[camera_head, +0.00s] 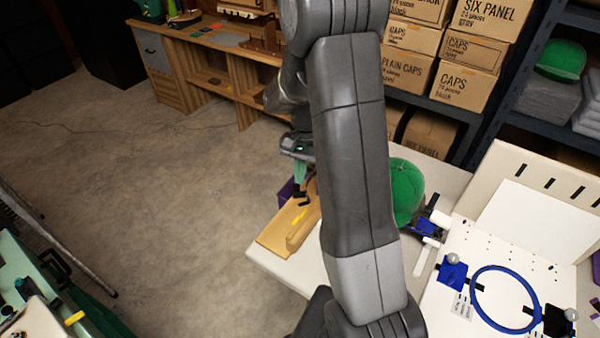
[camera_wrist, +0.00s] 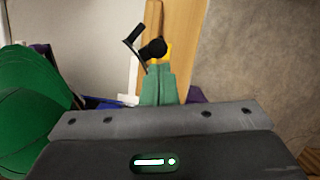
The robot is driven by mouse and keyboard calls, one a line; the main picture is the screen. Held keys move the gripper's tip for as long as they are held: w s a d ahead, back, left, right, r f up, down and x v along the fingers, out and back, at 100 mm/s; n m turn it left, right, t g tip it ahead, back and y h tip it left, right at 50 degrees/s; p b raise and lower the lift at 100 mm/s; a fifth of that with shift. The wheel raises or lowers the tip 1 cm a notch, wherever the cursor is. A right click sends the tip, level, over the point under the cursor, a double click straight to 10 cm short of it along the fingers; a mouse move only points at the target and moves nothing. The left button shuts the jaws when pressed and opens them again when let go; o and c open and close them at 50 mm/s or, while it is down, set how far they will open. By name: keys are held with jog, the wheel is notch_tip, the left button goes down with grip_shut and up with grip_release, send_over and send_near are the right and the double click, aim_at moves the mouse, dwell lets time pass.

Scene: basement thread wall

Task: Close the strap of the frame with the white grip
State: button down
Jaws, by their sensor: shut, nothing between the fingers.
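My gripper (camera_head: 300,172) is shut and empty; its green fingertips (camera_wrist: 159,78) point toward a black lever with a round knob (camera_wrist: 153,49). The fingertips are close to the knob; I cannot tell whether they touch it. A green cap (camera_head: 406,190) stands on the white table, partly hidden by my arm. Beside it are a blue and black clamp (camera_head: 428,226) and a white bar (camera_head: 425,258), which may be the white grip. In the wrist view, the cap (camera_wrist: 35,100) is at the left. The strap cannot be made out clearly.
A wooden board (camera_head: 280,238) with a yellow strip (camera_head: 299,216) lies at the table's left edge. A blue hoop (camera_head: 505,297) is on the white panel at right. Cap boxes (camera_head: 463,84) fill the shelves behind. Open floor (camera_head: 150,200) lies left.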

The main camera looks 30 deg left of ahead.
jog(key=shift+d, duration=0.1)
jog(key=shift+s+d+n, duration=0.4)
jog(key=shift+s, duration=0.05)
jog(key=s+d+n+t+h+b, duration=0.1)
jog(key=s+d+n+h+b, duration=0.2)
jog(key=d+n, duration=0.9)
jog(key=w+d+n+t, duration=0.1)
jog(key=w+d+n, duration=0.1)
jog(key=d, duration=0.3)
jog(key=w+d+n, duration=0.2)
jog(key=d, duration=0.3)
jog(key=w+d+n+t+p, duration=0.1)
jog(key=w+d+n, duration=0.1)
jog(key=d, duration=0.3)
jog(key=shift+w+d+n+t+y, duration=0.3)
jog(key=shift+w+d+n+y, duration=0.1)
jog(key=shift+w, duration=0.2)
jog(key=shift+w+d, duration=0.45)
jog(key=shift+w, duration=0.35)
jog(key=shift+w+a+p, duration=0.1)
jog(key=shift+p, duration=0.2)
